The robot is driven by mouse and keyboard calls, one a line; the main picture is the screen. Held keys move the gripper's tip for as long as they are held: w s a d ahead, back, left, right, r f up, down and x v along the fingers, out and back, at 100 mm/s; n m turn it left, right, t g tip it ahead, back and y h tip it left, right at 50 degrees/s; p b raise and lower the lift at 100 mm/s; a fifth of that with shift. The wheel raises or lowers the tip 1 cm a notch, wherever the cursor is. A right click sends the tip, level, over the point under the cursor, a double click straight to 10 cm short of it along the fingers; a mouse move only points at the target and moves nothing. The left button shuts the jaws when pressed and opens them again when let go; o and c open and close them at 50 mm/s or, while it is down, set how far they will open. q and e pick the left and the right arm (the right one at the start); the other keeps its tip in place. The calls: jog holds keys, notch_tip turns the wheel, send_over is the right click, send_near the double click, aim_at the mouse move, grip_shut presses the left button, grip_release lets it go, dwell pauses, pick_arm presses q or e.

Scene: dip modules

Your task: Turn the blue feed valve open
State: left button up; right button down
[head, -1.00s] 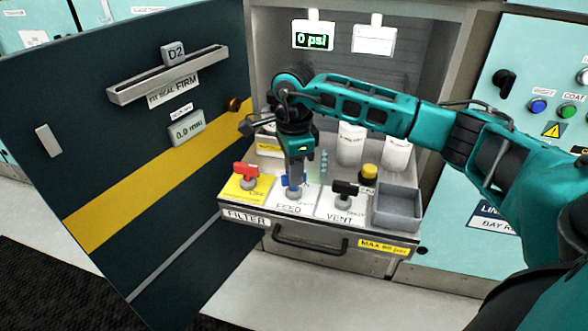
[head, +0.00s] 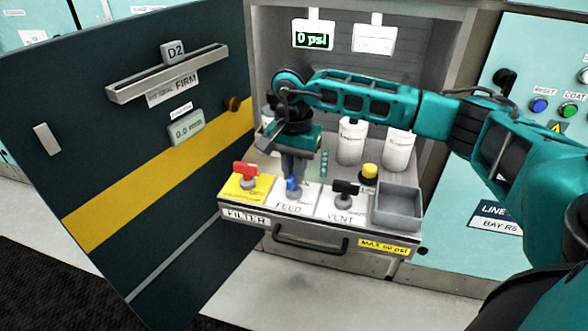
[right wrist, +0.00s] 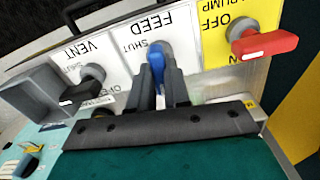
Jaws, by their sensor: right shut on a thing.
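The blue feed valve (head: 292,187) stands in the middle of the panel, above the FEED label. In the right wrist view its blue handle (right wrist: 156,60) lies between my two dark fingers. My right gripper (head: 292,178) reaches down from above and is shut on this handle; it also shows in the right wrist view (right wrist: 161,88). The fingers and wrist hide part of the handle in the head view. The word SHUT shows beside the valve in the right wrist view. My left gripper is not in view.
A red pump handle (head: 246,170) and a black vent handle (head: 345,188) flank the valve. A yellow knob (head: 370,171), a grey tray (head: 397,208) and white bottles (head: 352,142) are to the right. A display (head: 312,38) reads 0 psi. An open dark door (head: 130,130) stands left.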

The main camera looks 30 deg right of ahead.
aim_at(293, 173)
jog(key=shift+n, duration=0.6)
jog(key=c, duration=1.1)
grip_release()
notch_tip(293, 173, up, 13)
jog(key=shift+p, duration=1.25)
jog(key=shift+a, duration=0.1)
